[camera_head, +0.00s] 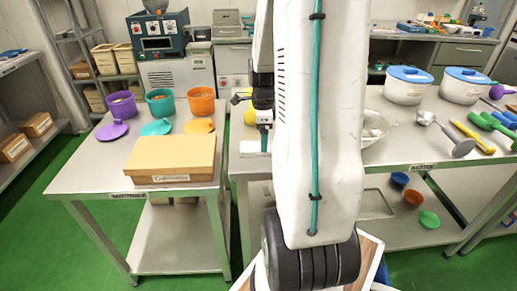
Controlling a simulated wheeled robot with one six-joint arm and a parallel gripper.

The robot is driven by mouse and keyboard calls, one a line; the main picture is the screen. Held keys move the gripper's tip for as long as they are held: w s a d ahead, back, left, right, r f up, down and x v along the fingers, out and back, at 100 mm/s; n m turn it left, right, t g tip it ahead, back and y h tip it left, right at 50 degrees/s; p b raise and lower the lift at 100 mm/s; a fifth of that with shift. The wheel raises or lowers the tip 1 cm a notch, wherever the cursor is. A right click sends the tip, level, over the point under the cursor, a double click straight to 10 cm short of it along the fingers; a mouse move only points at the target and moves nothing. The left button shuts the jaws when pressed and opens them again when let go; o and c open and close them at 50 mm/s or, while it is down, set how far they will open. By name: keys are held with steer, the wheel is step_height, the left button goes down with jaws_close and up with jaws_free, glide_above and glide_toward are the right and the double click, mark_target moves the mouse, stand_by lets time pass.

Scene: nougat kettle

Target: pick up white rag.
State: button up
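A small flat white patch (249,147), which looks like the white rag, lies on the steel table just right of the gap between the two tables. Its right part is hidden behind my arm. My gripper (264,142) points down right above or at it. It is small and partly hidden by my white arm link, so I cannot tell whether it touches the rag or how its fingers stand.
A cardboard box (171,159) stands on the left table, with purple (121,105), teal (160,102) and orange (201,101) pots behind it. A bowl (373,128), blue-lidded white tubs (408,86) and utensils (453,140) occupy the right table.

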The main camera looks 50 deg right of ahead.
step_height(320, 180, down, 3)
steer(key=shift+f, duration=0.2)
steer(key=shift+c, duration=0.3)
steer(key=c, duration=1.1)
steer(key=shift+r, duration=0.1)
steer(key=shift+r, duration=0.45)
steer(key=r, duration=0.1)
steer(key=s+r, duration=0.1)
steer(key=shift+a+r, duration=0.2)
steer(key=shift+r, duration=0.15)
steer(key=s+a+r, duration=0.1)
steer(key=s+a, duration=0.2)
steer(key=s, duration=1.1)
steer(key=shift+s+a+r, duration=0.15)
steer(key=shift+s+a, duration=0.1)
steer(key=shift+a, duration=0.1)
